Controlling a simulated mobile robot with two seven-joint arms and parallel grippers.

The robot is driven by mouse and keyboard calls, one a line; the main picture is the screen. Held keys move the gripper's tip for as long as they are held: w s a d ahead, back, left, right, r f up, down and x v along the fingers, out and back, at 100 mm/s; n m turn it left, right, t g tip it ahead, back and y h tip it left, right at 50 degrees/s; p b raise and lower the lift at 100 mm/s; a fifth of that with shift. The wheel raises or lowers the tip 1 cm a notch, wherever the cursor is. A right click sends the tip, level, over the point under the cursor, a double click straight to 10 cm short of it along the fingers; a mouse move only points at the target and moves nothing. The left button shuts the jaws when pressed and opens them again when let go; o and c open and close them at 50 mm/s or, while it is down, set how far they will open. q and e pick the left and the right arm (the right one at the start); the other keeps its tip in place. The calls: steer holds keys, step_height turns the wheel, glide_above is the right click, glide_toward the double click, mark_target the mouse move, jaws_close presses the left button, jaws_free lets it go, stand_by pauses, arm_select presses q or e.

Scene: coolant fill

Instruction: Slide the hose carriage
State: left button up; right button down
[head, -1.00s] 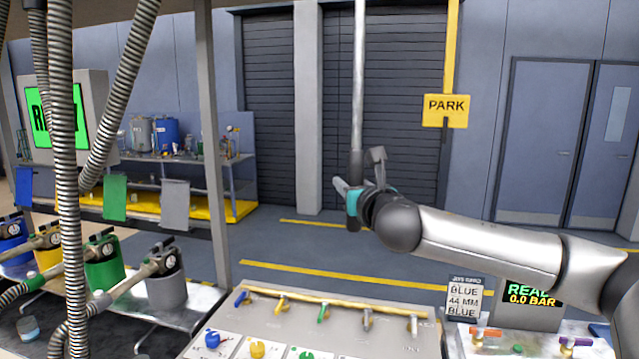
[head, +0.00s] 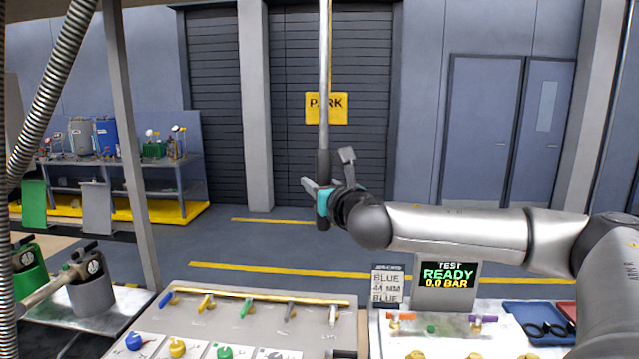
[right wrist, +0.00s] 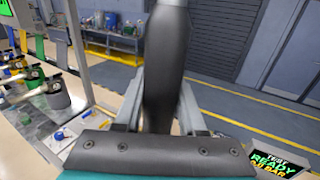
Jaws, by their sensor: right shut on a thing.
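A pale metal rod (head: 325,60) hangs down from above in the head view and ends in a dark grip handle (head: 323,166). The hose carriage it may belong to is above the picture, out of sight. My right gripper (head: 321,192) is shut on the dark handle near its lower end. In the right wrist view the handle (right wrist: 166,60) stands between the two fingers (right wrist: 160,112). The yellow PARK sign (head: 341,108) is behind the rod, which crosses its lettering. My left gripper is not in view.
Ribbed hoses (head: 52,85) and an upright post (head: 130,150) stand at left. A sloped panel with coloured knobs and levers (head: 250,320) lies below. The test display (head: 448,275) reads READY, 0.0 BAR. A blue tray (head: 535,312) is at right. Open floor lies behind.

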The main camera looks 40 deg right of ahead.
steer(key=c, duration=0.5)
jaws_free()
steer(key=b+v, duration=1.4)
steer(key=v, duration=0.1)
stand_by(0.4)
stand_by(0.5)
